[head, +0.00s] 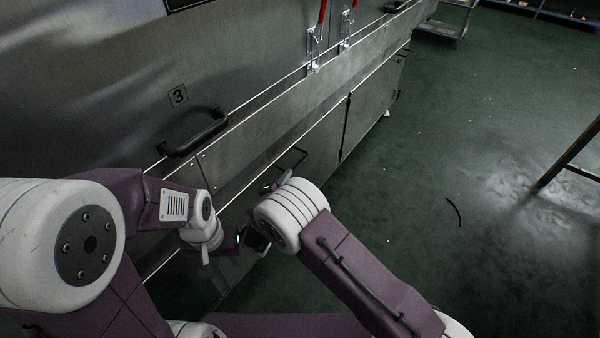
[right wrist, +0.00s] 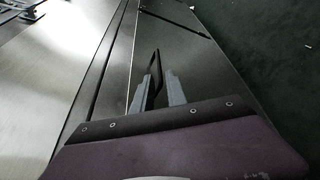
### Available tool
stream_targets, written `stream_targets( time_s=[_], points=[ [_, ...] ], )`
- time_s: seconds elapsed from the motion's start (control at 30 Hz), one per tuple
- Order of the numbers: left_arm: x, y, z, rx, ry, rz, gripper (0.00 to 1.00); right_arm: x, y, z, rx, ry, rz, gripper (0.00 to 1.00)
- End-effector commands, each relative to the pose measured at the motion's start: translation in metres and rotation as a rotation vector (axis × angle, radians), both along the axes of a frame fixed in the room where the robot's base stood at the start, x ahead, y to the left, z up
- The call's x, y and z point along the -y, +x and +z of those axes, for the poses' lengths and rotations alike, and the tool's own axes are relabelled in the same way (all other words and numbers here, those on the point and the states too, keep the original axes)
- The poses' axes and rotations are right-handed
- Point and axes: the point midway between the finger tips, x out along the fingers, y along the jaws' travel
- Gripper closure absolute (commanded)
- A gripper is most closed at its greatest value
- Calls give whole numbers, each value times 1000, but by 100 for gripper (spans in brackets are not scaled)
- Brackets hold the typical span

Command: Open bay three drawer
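Bay three is the steel front with the "3" label (head: 178,95) and a thick black handle (head: 205,132) on its upper panel in the head view. In the right wrist view my right gripper (right wrist: 155,80) is open, with its two grey fingers on either side of a black bar handle (right wrist: 156,60) on the lower steel front. I cannot tell whether either finger touches it.
Latches with red grips (head: 314,45) stand along the ledge. A steel cart (head: 445,28) is at the back. A metal frame (head: 570,160) stands at right. The green floor (head: 430,150) between is mostly clear.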

Motion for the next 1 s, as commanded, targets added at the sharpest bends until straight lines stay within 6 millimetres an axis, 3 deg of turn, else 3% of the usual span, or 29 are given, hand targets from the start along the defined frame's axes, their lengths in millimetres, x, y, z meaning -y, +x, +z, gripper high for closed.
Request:
stream_targets(
  time_s=[0.17, 0.4, 0.6, 0.9, 1.0],
  points=[
    [0, 0, -4, 1, 0, 0, 64, 3, 9, -2, 3, 2, -1, 82],
    [0, 0, -31, 0, 0, 0, 64, 18, 55, -16, 2, 2, -4, 82],
    [0, 0, -41, 0, 0, 0, 64, 25, 81, -19, 0, 0, -2, 82],
    [0, 0, -41, 0, 0, 0, 64, 26, 85, -17, -2, -2, -1, 82],
    [0, 0, -41, 0, 0, 0, 64, 26, 85, -17, -2, -1, -1, 100]
  ],
)
